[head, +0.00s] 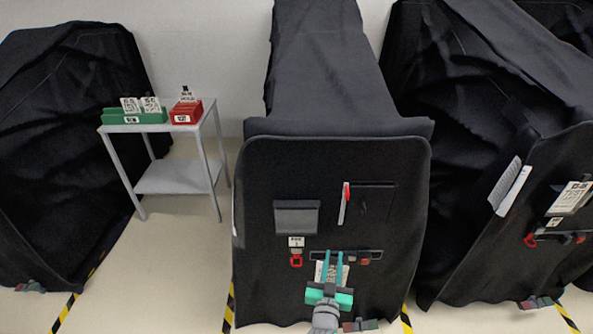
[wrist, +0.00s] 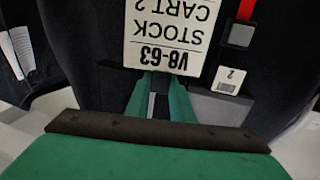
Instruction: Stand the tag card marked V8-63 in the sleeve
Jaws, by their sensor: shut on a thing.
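My gripper (head: 332,254) is shut on the white tag card (head: 332,272) marked V8-63, in front of the middle cart's black cover. In the wrist view the card (wrist: 170,28) appears upside down, reading V8-63 STOCK CART 2, with the green fingers (wrist: 162,78) at its V8-63 edge. The grey sleeve (head: 297,218) on the cover is up and left of the card in the head view and looks empty. It also shows in the wrist view (wrist: 213,106), at lower right, apart from the card. A small label (head: 296,242) is under it.
A red tab (head: 296,261) hangs below the label. A dark bar (head: 350,255) with a red part crosses behind my gripper. A red-and-white strip (head: 344,203) is higher up. A grey table (head: 172,178) at left bears green and red card holders. Covered carts stand on both sides.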

